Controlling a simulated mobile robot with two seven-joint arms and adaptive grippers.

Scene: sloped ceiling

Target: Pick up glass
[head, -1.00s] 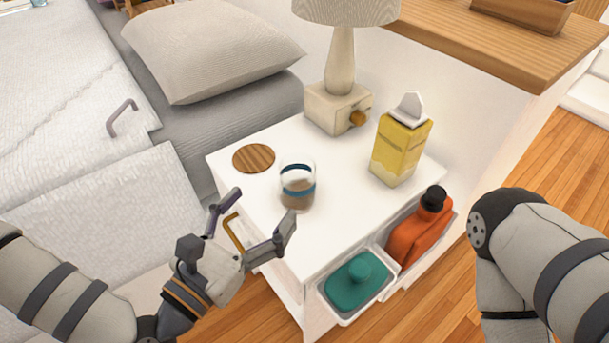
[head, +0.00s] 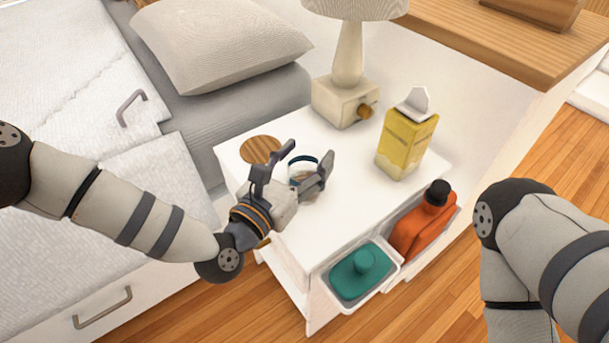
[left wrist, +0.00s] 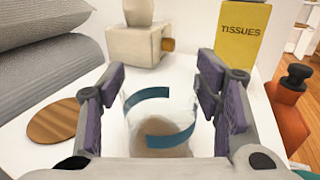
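The glass (head: 303,163) is clear with a blue-teal band and stands upright on the white bedside table (head: 330,222). In the head view my left gripper partly hides it. In the left wrist view the glass (left wrist: 160,118) stands between the two purple-padded fingers, with brownish contents or base low in it. My left gripper (head: 306,166) is open around the glass, with a gap visible at the left finger; I cannot tell if the right finger touches. My right arm (head: 540,250) is at the right, and its gripper is out of view.
A round wooden coaster (head: 261,150) lies left of the glass. A lamp (head: 345,97) stands behind, and a yellow tissue carton (head: 407,145) at the right. A bed with a pillow (head: 220,45) is at left.

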